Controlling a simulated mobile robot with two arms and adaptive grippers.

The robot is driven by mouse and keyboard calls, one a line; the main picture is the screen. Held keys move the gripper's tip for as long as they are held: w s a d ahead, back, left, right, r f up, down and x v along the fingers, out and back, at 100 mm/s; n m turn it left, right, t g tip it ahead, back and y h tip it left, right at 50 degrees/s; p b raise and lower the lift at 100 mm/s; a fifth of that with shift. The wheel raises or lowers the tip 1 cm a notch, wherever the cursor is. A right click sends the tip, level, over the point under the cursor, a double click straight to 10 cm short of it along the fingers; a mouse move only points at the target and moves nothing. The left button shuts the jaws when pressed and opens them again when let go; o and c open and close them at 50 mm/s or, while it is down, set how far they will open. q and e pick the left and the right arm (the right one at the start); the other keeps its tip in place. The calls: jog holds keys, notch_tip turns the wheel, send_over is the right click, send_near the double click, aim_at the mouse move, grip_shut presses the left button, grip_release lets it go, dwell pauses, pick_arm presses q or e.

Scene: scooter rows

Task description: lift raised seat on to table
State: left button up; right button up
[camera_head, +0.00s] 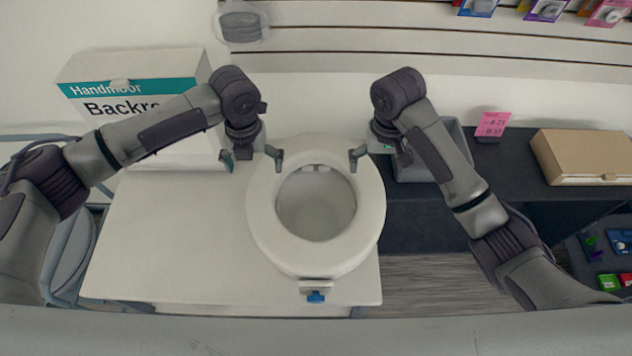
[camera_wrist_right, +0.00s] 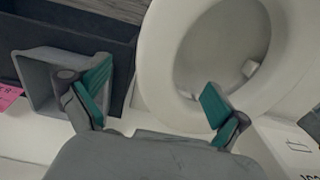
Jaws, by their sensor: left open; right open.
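The raised seat (camera_head: 262,218), a white ring with a round opening, rests on the white table (camera_head: 160,250), its right edge reaching past the table's right side. A blue knob (camera_head: 316,297) shows at its front. My left gripper (camera_head: 252,160) is open at the seat's back left rim, with one finger on each side of the rim area. My right gripper (camera_head: 382,153) is open at the back right rim. In the right wrist view the seat (camera_wrist_right: 160,65) fills the middle, with one finger of my right gripper (camera_wrist_right: 155,100) over its rim and the other outside it. Contact is unclear.
A white and teal box (camera_head: 140,75) stands at the table's back left. A slatted wall is behind.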

aim_at(261, 193)
pick_arm(q)
jog(key=f, duration=1.3)
jog(key=shift+s+f, duration=0.25)
jog(key=shift+s, duration=0.1)
pick_arm(e)
jog(key=f, duration=1.3)
jog(key=shift+s+f, duration=0.25)
jog(key=shift+s, duration=0.1)
pick_arm(q)
jog(key=shift+c, duration=0.3)
pick_arm(e)
jog(key=shift+c, duration=0.3)
pick_arm(q)
jog(key=c, duration=1.6)
pick_arm(e)
jog(key=c, duration=1.6)
pick_arm(q)
jog(key=shift+c, duration=0.2)
pick_arm(e)
jog(key=shift+c, duration=0.2)
pick_arm(q)
jog(key=shift+w+r, duration=0.1)
pick_arm(e)
jog(key=shift+w+r, duration=0.1)
